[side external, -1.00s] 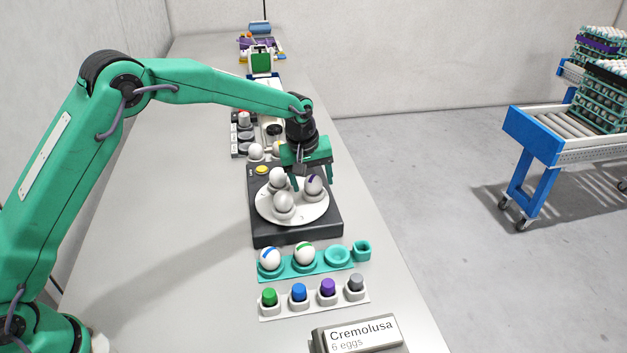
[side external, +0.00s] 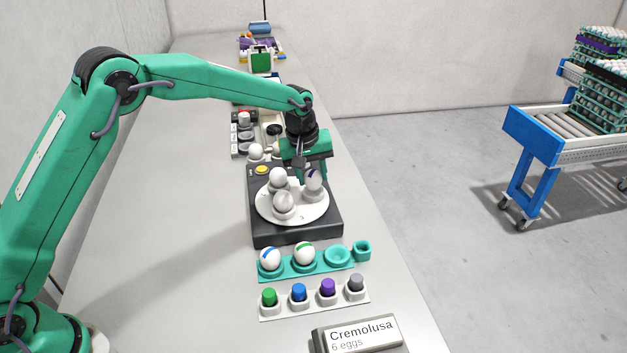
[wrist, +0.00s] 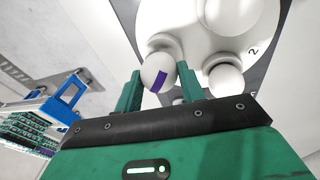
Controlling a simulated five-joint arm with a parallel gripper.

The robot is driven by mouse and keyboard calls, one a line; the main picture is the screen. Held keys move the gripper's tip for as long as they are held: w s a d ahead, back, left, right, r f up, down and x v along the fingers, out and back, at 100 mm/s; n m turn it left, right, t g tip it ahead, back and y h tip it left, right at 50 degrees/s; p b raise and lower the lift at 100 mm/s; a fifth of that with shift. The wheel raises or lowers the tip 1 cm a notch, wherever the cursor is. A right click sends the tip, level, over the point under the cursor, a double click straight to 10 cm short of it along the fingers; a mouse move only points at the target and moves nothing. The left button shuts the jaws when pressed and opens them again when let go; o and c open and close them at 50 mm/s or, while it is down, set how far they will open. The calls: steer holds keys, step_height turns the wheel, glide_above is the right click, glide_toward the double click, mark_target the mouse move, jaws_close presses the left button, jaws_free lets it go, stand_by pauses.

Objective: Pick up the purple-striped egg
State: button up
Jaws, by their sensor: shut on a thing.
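The purple-striped egg (side external: 313,181) is white with a purple band and stands on the right side of the white turntable (side external: 265,213). My gripper (side external: 311,176) is lowered over it from above and shut on it. In the wrist view the purple-striped egg (wrist: 155,76) sits between the two green fingers of my gripper (wrist: 160,84). The egg appears still at its place on the turntable; I cannot tell whether it touches its cup. Two plain white eggs, one at the back left (side external: 278,178) and one in front (side external: 283,202), stand on the same turntable.
A teal tray (side external: 318,267) in front holds a blue-striped egg (side external: 270,258) and a green-striped egg (side external: 305,252), with an empty round cup (side external: 338,255) beside them. A rack (side external: 313,305) of coloured markers and a Cremolusa sign (side external: 358,335) are nearer. The counter's left part is clear.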

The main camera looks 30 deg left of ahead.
steer(key=v, duration=0.2)
steer(key=shift+w+r, duration=0.25)
steer(key=shift+r, duration=0.1)
steer(key=s+d+r, duration=0.6)
steer(key=s+d, duration=0.1)
steer(key=d, duration=0.2)
steer(key=shift+s+r, duration=0.4)
steer(key=s+d+f, duration=0.2)
steer(key=d+f, duration=0.2)
steer(key=f, duration=0.4)
steer(key=shift+f+h, duration=0.3)
steer(key=shift+s+f, duration=0.1)
steer(key=shift+s, duration=0.05)
steer(key=shift+s+a+x, duration=0.1)
steer(key=shift+s+x, duration=0.1)
steer(key=shift+x, duration=0.75)
steer(key=shift+s+a+x, duration=0.1)
steer(key=shift+s+x, duration=0.1)
steer(key=shift+x, duration=0.75)
steer(key=shift+s+a+x, duration=0.1)
steer(key=shift+s+x, duration=0.1)
steer(key=shift+x, duration=0.75)
steer(key=shift+f, duration=0.75)
